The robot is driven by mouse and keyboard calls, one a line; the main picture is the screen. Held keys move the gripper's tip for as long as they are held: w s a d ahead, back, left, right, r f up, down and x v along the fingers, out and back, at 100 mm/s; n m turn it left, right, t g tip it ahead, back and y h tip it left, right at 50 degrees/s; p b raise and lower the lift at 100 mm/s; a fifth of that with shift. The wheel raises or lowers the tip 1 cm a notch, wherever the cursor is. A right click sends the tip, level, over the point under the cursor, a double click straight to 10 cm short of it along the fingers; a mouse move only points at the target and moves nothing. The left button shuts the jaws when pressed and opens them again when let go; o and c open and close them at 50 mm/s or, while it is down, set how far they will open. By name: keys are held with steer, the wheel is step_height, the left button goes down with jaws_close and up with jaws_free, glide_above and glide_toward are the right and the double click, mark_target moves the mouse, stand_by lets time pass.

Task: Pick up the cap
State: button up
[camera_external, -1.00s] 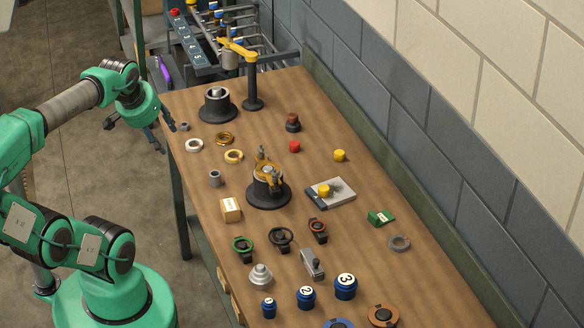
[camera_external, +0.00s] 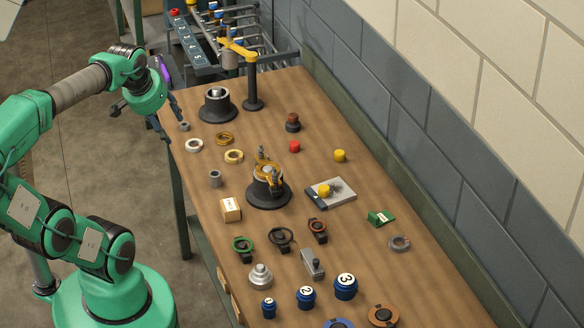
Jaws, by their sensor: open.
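I cannot tell which piece is the cap. Small round cap-like pieces on the table are a red one (camera_external: 294,146), a yellow one (camera_external: 340,155) and another yellow one (camera_external: 324,190) on a grey block. A dark piece with a brown top (camera_external: 292,122) stands behind the red one. All of these are apart from my gripper, to its right.
A black-based fixture with brass clamps (camera_external: 268,188) stands mid-table. A dark cylinder holder (camera_external: 217,105) and a post with a yellow arm (camera_external: 252,90) stand at the back. Loose rings lie near the left edge; several knobs and blue weights fill the front. A wall borders the right.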

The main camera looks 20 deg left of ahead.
steer(key=w+r+p, duration=0.1)
steer(key=w+r, duration=0.3)
steer(key=w, duration=0.5)
steer(key=m+g+p, duration=0.3)
steer(key=g+p, duration=0.2)
steer(key=p, duration=0.3)
glide_above(296, 143)
step_height(296, 143, down, 33)
steer(key=shift+r, duration=0.2)
steer(key=shift+w, duration=0.1)
step_height(296, 143, down, 8)
steer(key=shift+a+f, duration=0.1)
steer(key=shift+f, duration=0.15)
